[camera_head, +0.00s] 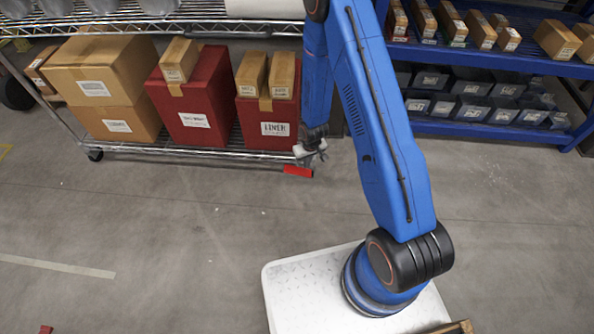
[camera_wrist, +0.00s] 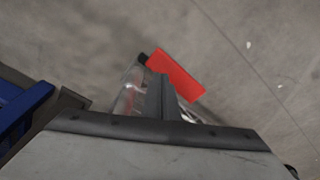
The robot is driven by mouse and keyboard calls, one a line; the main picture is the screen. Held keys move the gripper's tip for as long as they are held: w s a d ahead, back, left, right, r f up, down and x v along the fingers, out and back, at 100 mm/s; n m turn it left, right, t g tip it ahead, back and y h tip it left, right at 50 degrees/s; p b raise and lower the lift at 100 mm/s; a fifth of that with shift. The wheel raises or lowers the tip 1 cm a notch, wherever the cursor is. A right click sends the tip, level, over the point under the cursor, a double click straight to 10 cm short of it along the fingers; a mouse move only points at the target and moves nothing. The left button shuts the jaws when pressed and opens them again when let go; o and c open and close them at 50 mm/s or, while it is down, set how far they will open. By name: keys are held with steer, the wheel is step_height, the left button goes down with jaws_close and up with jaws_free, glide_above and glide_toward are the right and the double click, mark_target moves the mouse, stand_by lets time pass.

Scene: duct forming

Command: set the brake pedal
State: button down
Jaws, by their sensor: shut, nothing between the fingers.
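The brake pedal is a red flat bar. In the head view the red pedal (camera_head: 298,171) sits low at the right front corner of the wire cart, by pale metal parts. It shows in the wrist view as a tilted red slab (camera_wrist: 177,76). My gripper (camera_head: 313,150) is at that corner, just above the pedal. In the wrist view my gripper (camera_wrist: 158,82) is shut and empty, with its dark fingertips close to the pedal's lower edge. I cannot tell whether they touch. Much of the metal around the pedal is hidden by my gripper.
The wire cart (camera_head: 190,151) carries cardboard boxes (camera_head: 105,75) and dark red boxes (camera_head: 197,100). A blue rack (camera_head: 480,132) with grey bins and small cartons stands at the right. The concrete floor (camera_head: 160,230) in front of the cart is mostly clear.

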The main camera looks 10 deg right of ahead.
mark_target(306, 173)
steer(key=shift+r, duration=1.8)
